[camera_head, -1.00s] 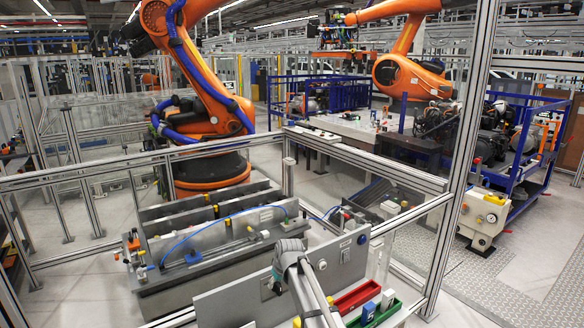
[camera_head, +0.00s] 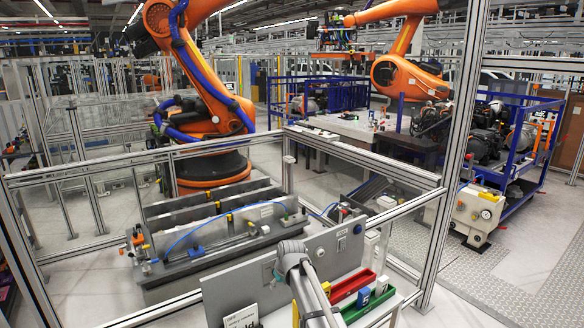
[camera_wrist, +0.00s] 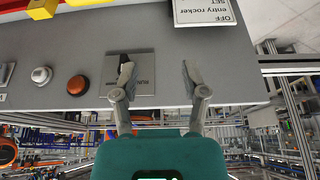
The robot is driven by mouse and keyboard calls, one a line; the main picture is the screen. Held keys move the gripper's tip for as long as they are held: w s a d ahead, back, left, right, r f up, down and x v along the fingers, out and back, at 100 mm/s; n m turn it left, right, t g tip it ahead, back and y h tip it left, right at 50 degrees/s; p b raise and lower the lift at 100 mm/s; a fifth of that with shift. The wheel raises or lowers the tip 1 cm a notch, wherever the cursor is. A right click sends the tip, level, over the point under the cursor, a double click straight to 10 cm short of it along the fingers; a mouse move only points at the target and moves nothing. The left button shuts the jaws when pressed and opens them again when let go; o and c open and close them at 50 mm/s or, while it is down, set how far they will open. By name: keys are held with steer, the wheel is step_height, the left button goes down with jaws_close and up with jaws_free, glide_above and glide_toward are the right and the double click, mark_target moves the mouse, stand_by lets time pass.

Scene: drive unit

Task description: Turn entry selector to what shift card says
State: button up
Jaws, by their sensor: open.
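In the wrist view a grey panel (camera_wrist: 225,65) carries a square grey plate (camera_wrist: 143,88) with small, unreadable lettering. A dark part, possibly a selector knob, shows at its upper edge, partly behind my left fingertip; its setting is unclear. My gripper (camera_wrist: 158,77) is open and empty, one finger over the plate, the other over bare panel to its right; contact cannot be told. A white card (camera_wrist: 208,12), upside down and cut off at the top edge, reads "entry rocker", "SET", "OFF". It also shows in the head view (camera_head: 241,317), at the bottom edge.
An orange button (camera_wrist: 77,85) and a white button (camera_wrist: 41,75) sit left of the plate. In the head view a red tray (camera_head: 350,287) and a green tray (camera_head: 385,300) holding blue items lie right of my arm. Metal fence rails (camera_head: 360,160) stand behind the panel.

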steer(key=s+d+f+m+g+h+b, duration=0.1)
steer(key=s+d+f+m+b, duration=0.2)
steer(key=s+d+f+b, duration=0.5)
steer(key=s+d+f+m+g+h+b, duration=0.1)
steer(key=s+d+f+m+g+b, duration=0.1)
steer(key=s+d+f+b, duration=0.7)
steer(key=s+d+f+m, duration=0.1)
steer(key=s+d, duration=0.3)
steer(key=s, duration=0.4)
steer(key=shift+f+m+g, duration=0.3)
steer(key=shift+f, duration=0.3)
steer(key=shift+d, duration=0.15)
